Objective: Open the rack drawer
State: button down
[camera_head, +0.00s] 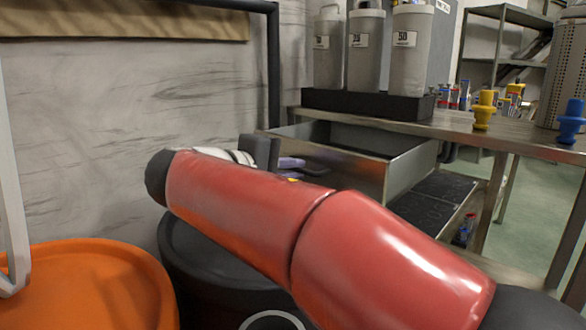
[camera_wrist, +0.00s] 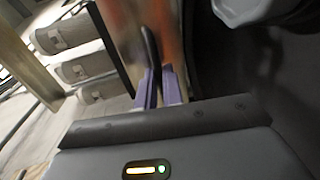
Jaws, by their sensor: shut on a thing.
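The rack drawer (camera_head: 390,165) is a grey metal box under the right-hand metal table in the head view. It stands pulled out, and its hollow inside shows from above. My gripper (camera_head: 292,163) is at the drawer's front face, with its purple fingers partly hidden behind my red arm. In the wrist view my gripper (camera_wrist: 160,85) has its two purple fingers closed around a dark upright bar, the drawer handle (camera_wrist: 150,45). The drawer front beside the handle is blurred there.
Several grey canisters (camera_head: 362,50) stand in a black tray on the metal table (camera_head: 480,125). Yellow (camera_head: 484,110) and blue (camera_head: 570,120) knobs stand at the right. A dark drum (camera_head: 205,262) and an orange drum (camera_head: 85,285) stand at lower left, close under my arm.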

jog(key=c, duration=1.5)
grip_release()
jog(key=shift+c, duration=0.2)
jog(key=p+v, duration=0.1)
jog(key=v, duration=0.6)
jog(key=shift+s+a, duration=0.25)
jog(key=shift+a, duration=0.05)
